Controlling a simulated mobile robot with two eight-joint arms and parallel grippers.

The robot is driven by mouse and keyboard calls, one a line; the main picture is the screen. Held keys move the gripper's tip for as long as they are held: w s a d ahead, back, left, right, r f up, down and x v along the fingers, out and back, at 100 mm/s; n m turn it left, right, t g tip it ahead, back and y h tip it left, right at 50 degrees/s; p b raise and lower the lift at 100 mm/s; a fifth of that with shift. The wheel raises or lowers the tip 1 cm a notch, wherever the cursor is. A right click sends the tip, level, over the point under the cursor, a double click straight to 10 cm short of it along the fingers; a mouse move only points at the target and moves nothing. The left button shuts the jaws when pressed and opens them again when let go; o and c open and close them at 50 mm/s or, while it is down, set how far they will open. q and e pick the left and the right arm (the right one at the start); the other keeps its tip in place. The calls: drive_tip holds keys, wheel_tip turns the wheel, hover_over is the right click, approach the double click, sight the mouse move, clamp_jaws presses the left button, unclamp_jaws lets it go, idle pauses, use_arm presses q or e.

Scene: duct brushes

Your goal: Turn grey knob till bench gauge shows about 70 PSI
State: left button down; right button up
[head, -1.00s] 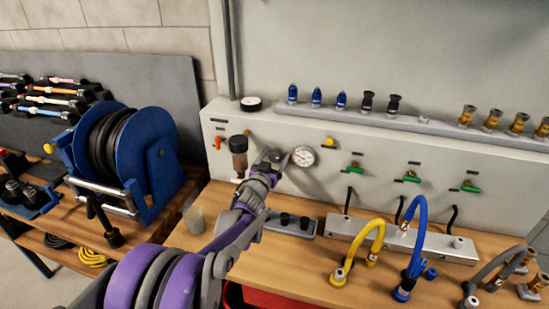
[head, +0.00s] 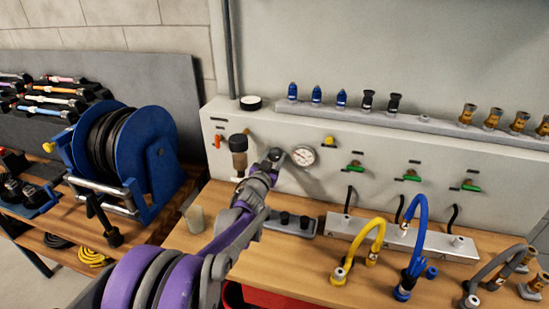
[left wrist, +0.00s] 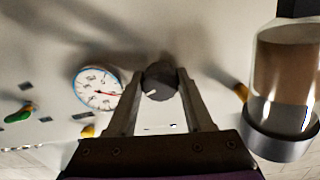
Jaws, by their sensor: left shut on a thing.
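My left gripper (head: 273,157) is at the bench panel, just left of the white round bench gauge (head: 303,155). In the left wrist view its two fingers are shut on the dark grey knob (left wrist: 159,80), one on each side. A short white mark shows on the knob's face. The gauge (left wrist: 99,88) shows in that view too, left of the knob, with a blue-rimmed face and a red needle; it is turned in the picture and its numbers are too small to read surely. In the head view the gripper hides the knob. My right gripper is not in view.
A filter with a clear bowl (left wrist: 284,75) stands close to the gripper. An orange-handled valve (head: 218,141), a yellow knob (head: 329,141) and green-handled valves (head: 356,167) line the panel. A blue hose reel (head: 125,155) stands left. Yellow and blue hoses stand on the bench.

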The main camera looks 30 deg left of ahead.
use_arm(q)
drive_tip(key=m, duration=0.4)
drive_tip(key=shift+m, duration=2)
drive_tip(key=shift+c, duration=1.5)
unclamp_jaws()
drive_tip(key=shift+s, duration=0.15)
drive_tip(key=s+d+b, duration=0.1)
drive_tip(key=s+d, duration=0.1)
drive_tip(key=s, duration=0.8)
drive_tip(key=shift+s+d+r, duration=0.15)
drive_tip(key=shift+s, duration=0.05)
